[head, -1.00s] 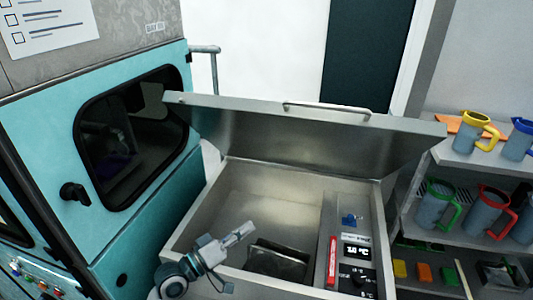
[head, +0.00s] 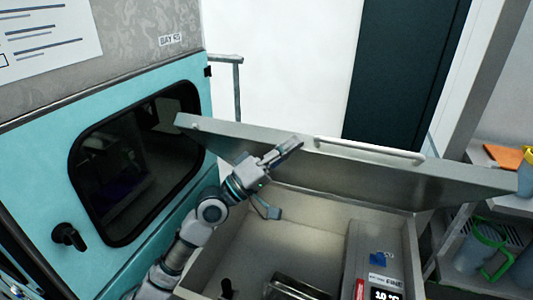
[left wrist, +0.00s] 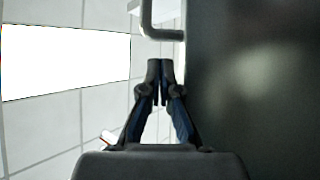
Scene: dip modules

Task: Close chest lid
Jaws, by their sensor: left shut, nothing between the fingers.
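The metal chest (head: 225,255) stands open in the head view, with its lid (head: 370,180) raised and tilted back. A bar handle (head: 370,150) runs along the lid's upper edge. My left gripper (head: 297,145) is shut and empty, at the lid's upper edge just left of the handle. In the left wrist view, the closed fingertips (left wrist: 160,65) are beside the dark lid surface (left wrist: 250,90), with the handle (left wrist: 160,30) just beyond them. I cannot tell whether the fingers touch the lid. My right gripper is not in view.
A teal cabinet (head: 40,165) with a dark window stands at the left. A control panel with a red item (head: 359,289) is inside the chest at right. A shelf with jugs (head: 475,250) stands at the far right. A metal rail (head: 238,85) rises behind the chest.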

